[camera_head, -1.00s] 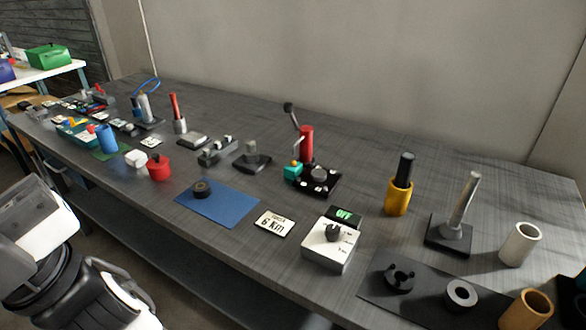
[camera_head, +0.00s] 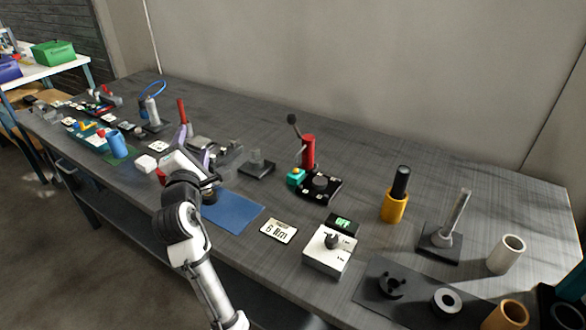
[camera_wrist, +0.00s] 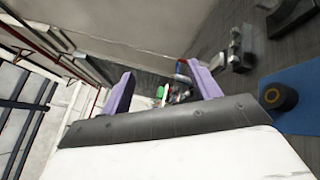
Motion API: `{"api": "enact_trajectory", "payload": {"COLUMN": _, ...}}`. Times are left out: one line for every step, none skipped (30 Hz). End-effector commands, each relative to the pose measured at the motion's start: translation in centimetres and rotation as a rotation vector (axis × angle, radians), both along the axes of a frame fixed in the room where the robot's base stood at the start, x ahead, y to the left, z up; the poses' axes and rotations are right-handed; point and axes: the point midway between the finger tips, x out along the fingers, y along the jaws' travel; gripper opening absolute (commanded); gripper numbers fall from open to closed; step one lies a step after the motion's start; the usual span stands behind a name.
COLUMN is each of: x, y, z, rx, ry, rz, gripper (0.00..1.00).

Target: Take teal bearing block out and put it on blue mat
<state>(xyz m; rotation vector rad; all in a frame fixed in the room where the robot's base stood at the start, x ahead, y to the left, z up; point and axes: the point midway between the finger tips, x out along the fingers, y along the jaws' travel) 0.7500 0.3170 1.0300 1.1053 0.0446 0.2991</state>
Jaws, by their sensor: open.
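The teal bearing block (camera_head: 296,178) sits at the left edge of a black-based press (camera_head: 322,187), beside its red column, with a small yellow spot on top. The blue mat (camera_head: 236,213) lies near the table's front edge, left of the press. It also shows at the right of the wrist view (camera_wrist: 300,112). A black ring-like roll (camera_wrist: 280,97) sits on the mat; my arm partly hides it in the head view. My gripper (camera_head: 195,146) is open and empty, its purple fingers over the table left of the mat and well away from the block. The wrist view (camera_wrist: 163,86) shows the fingers apart.
The press's black-knobbed lever (camera_head: 292,119) rises beside the block. A dark stand (camera_head: 257,166) is left of it. A 6 km sign (camera_head: 279,231) and a white switch box (camera_head: 329,250) stand right of the mat. The mat's right part is clear.

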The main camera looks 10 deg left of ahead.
Motion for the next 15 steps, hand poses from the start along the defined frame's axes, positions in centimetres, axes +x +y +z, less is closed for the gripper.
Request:
{"api": "enact_trajectory", "payload": {"x": 1.9, "y": -2.1, "z": -1.9, "rx": -0.159, "ry": 0.06, "rz": -0.098, "gripper": 0.62}}
{"api": "enact_trajectory", "payload": {"x": 2.9, "y": -3.4, "z": -3.3, "rx": -0.26, "ry": 0.097, "rz": -0.154, "gripper": 0.62}}
{"api": "enact_trajectory", "payload": {"x": 3.8, "y": -5.2, "z": -5.0, "rx": -0.39, "ry": 0.15, "rz": -0.217, "gripper": 0.62}}
{"api": "enact_trajectory", "payload": {"x": 4.4, "y": -6.5, "z": -6.3, "rx": -0.483, "ry": 0.193, "rz": -0.257, "gripper": 0.62}}
{"api": "enact_trajectory", "payload": {"x": 4.9, "y": -7.8, "z": -7.5, "rx": -0.57, "ry": 0.235, "rz": -0.293, "gripper": 0.62}}
{"api": "enact_trajectory", "payload": {"x": 5.2, "y": -9.4, "z": -9.0, "rx": -0.677, "ry": 0.29, "rz": -0.332, "gripper": 0.62}}
{"api": "enact_trajectory", "payload": {"x": 5.4, "y": -10.6, "z": -9.9, "rx": -0.749, "ry": 0.33, "rz": -0.356, "gripper": 0.62}}
{"api": "enact_trajectory", "payload": {"x": 5.5, "y": -11.5, "z": -10.7, "rx": -0.813, "ry": 0.366, "rz": -0.374, "gripper": 0.62}}
{"api": "enact_trajectory", "payload": {"x": 5.6, "y": -12.7, "z": -11.7, "rx": -0.888, "ry": 0.411, "rz": -0.395, "gripper": 0.62}}
{"api": "enact_trajectory", "payload": {"x": 5.6, "y": -13.5, "z": -12.3, "rx": -0.934, "ry": 0.441, "rz": -0.404, "gripper": 0.62}}
{"api": "enact_trajectory", "payload": {"x": 5.6, "y": -14.1, "z": -12.8, "rx": -0.973, "ry": 0.465, "rz": -0.413, "gripper": 0.62}}
{"api": "enact_trajectory", "payload": {"x": 5.6, "y": -14.8, "z": -13.3, "rx": -1.014, "ry": 0.491, "rz": -0.42, "gripper": 0.62}}
{"api": "enact_trajectory", "payload": {"x": 5.6, "y": -15.1, "z": -13.6, "rx": -1.039, "ry": 0.507, "rz": -0.424, "gripper": 0.62}}
{"api": "enact_trajectory", "payload": {"x": 5.6, "y": -15.4, "z": -13.9, "rx": -1.055, "ry": 0.52, "rz": -0.426, "gripper": 0.62}}
{"api": "enact_trajectory", "payload": {"x": 5.8, "y": -15.8, "z": -14.1, "rx": -1.071, "ry": 0.53, "rz": -0.429, "gripper": 0.62}}
